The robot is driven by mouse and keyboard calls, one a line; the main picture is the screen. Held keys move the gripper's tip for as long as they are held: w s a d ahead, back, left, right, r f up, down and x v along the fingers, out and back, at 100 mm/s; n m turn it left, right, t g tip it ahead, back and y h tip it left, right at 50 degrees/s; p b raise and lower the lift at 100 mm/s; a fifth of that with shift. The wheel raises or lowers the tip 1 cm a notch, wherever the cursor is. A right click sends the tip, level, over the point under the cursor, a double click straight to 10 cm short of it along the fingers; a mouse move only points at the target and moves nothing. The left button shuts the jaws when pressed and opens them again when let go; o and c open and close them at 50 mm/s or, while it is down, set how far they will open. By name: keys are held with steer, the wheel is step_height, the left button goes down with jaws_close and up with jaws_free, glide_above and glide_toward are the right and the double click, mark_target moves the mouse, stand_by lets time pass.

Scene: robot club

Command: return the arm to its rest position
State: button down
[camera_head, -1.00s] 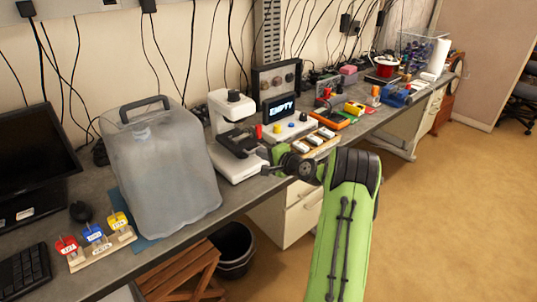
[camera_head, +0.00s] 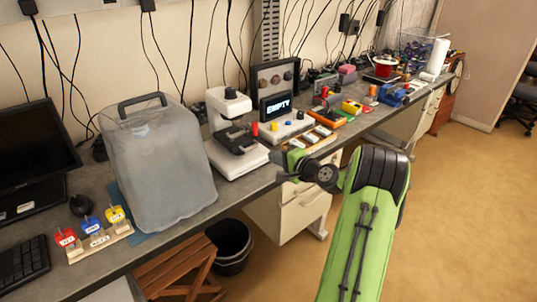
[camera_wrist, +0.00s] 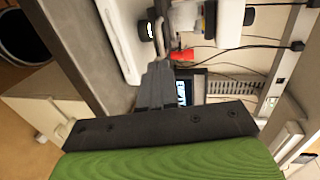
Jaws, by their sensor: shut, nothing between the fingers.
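My green arm extends up from the lower right of the head view, its elbow over open floor beside the bench. Its wrist end reaches left to the bench's front edge, just right of the microscope (camera_head: 233,130). The fingers are too small and covered to make out there. In the wrist view my gripper (camera_wrist: 159,70) shows as dark fingers pressed together, with nothing held. Beyond the fingertips are a red button (camera_wrist: 182,55) and the lit screen (camera_wrist: 184,93) of a console. That screen reads "EMPTY" in the head view (camera_head: 279,107).
A black bin (camera_head: 231,245) and a wooden stool (camera_head: 178,268) stand below. The floor (camera_head: 460,210) at right is clear.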

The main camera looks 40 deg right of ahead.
steer(key=v, duration=0.5)
steer(key=shift+s+r, duration=0.1)
steer(key=shift+s, duration=0.05)
steer(key=s+a+r+n+g+y, duration=0.15)
steer(key=a+n, duration=0.25)
steer(key=a, duration=0.4)
steer(key=s+a+r+n+g+p, duration=0.1)
steer(key=a+r+n+g, duration=0.2)
steer(key=a, duration=0.5)
steer(key=s+a+r+n+g, duration=0.15)
steer(key=a+n, duration=0.25)
steer(key=a, duration=0.4)
steer(key=s+a+n+g+h, duration=0.1)
steer(key=s+a+n+g, duration=0.1)
steer(key=s, duration=0.8)
steer(key=s+a+r+n+g+h+p, duration=0.1)
steer(key=s+a+n, duration=0.3)
steer(key=s, duration=0.7)
steer(key=shift+s+r+g, duration=0.3)
steer(key=shift+g, duration=0.1)
steer(key=shift+h, duration=0.25)
